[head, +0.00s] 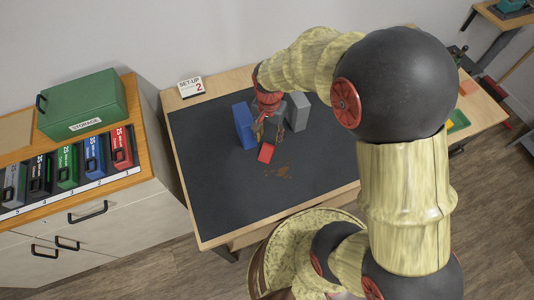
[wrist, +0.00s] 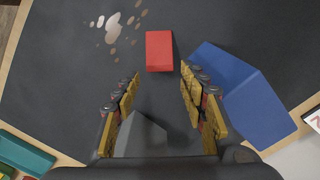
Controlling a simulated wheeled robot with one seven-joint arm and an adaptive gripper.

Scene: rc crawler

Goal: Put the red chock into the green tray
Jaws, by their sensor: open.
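The red chock (head: 266,152) lies on the dark mat, just in front of a blue block in the head view. In the wrist view the red chock (wrist: 159,50) lies just beyond my open, empty fingertips (wrist: 160,76). In the head view my gripper (head: 268,130) points down between the blue block and a grey block, apart from the chock. A green tray (head: 458,121) shows at the right of the table in the head view, partly hidden behind my arm.
The blue block (head: 244,126) and grey block (head: 298,112) flank my gripper; the blue block (wrist: 240,95) and grey block (wrist: 140,138) are close to the fingers. Brown spots (head: 277,172) mark the mat. A storage cabinet (head: 100,225) stands left. The mat's left front is clear.

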